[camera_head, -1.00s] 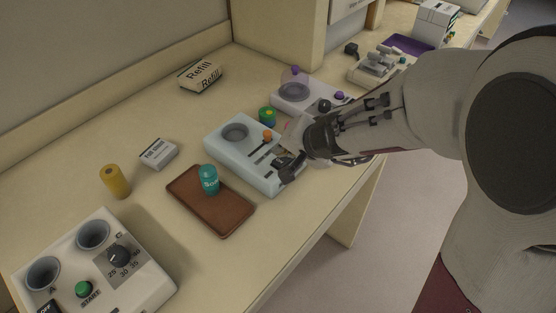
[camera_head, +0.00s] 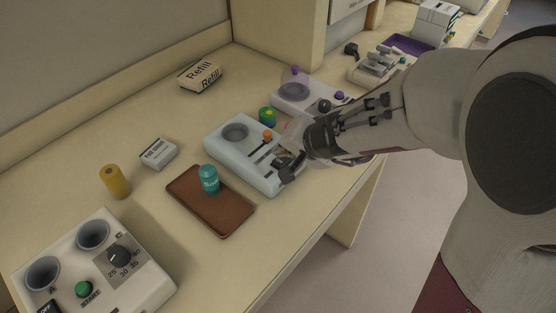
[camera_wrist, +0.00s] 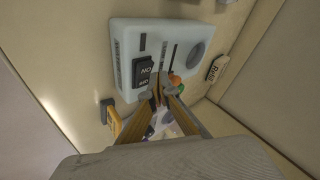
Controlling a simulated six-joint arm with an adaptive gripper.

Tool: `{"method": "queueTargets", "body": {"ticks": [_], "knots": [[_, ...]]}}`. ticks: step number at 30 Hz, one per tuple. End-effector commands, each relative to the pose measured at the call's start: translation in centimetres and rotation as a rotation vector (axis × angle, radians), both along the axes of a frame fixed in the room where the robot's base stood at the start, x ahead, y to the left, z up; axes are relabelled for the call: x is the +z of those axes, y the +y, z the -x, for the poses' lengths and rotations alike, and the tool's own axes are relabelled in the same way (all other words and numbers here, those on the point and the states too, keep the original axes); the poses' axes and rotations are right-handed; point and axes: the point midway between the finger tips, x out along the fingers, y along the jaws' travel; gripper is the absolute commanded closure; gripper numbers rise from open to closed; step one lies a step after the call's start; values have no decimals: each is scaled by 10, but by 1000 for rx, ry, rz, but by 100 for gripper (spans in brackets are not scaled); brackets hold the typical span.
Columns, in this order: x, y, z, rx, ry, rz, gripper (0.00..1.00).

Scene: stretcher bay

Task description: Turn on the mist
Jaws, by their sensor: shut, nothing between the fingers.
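A pale blue box (camera_head: 226,150) sits mid-table in the head view, with a round grey recess, slots and an orange knob (camera_head: 267,135). In the wrist view the box (camera_wrist: 128,38) fills the upper middle. Its black rocker switch (camera_wrist: 144,72) carries white lettering that appears upside down; whether it is on is unclear. The orange knob (camera_wrist: 175,79) shows beside the fingertips. My gripper (camera_head: 286,171) is shut and empty at the box's right end. In the wrist view my gripper (camera_wrist: 164,84) is beside the switch; contact cannot be judged. No mist is visible.
A brown tray (camera_head: 238,219) with a teal can (camera_head: 208,180) lies left of the box. A green-topped cylinder (camera_head: 267,116) and a white device with purple knobs (camera_head: 318,106) stand behind. A control box (camera_head: 150,288) is front left. The table edge is close on the right.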

Motion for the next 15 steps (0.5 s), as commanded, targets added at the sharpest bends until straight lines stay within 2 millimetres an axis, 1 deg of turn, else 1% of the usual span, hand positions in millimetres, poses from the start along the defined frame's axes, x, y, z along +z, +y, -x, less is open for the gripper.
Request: {"method": "queueTargets", "body": {"ticks": [8,15], "knots": [[-1,0,0,-1,0,-1,100],[-7,1,1,-1,2,0,100]]}}
